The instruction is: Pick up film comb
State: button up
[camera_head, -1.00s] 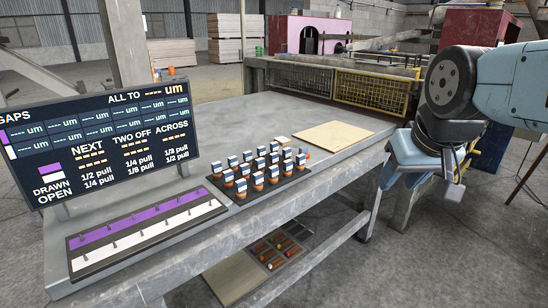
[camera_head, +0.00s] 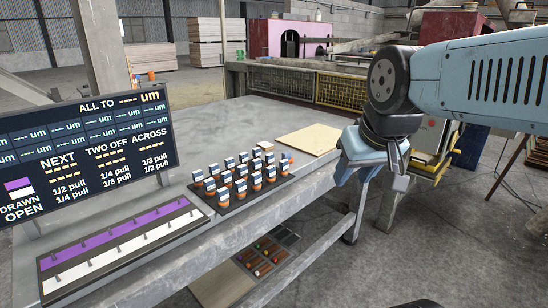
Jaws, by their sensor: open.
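My gripper (camera_head: 398,182) hangs off the right side of the bench, pointing down, open and with nothing seen between its fingers. It is apart from everything on the bench. I cannot clearly make out the film comb. Several small orange pieces with white and blue tops (camera_head: 240,187) stand in rows on a dark tray (camera_head: 229,209), left of my gripper. Small dark and coloured items (camera_head: 262,262) lie in a compartmented tray on the lower shelf, too small to identify.
A display board (camera_head: 85,150) stands at the bench's left. A purple and white strip board (camera_head: 118,246) lies before it. A pale wood sheet (camera_head: 308,139) lies near the bench's right end. The bench top (camera_head: 215,135) is clear at the back.

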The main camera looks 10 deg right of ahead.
aim_at(287, 155)
jog(key=i, duration=0.85)
jog(key=z, duration=0.05)
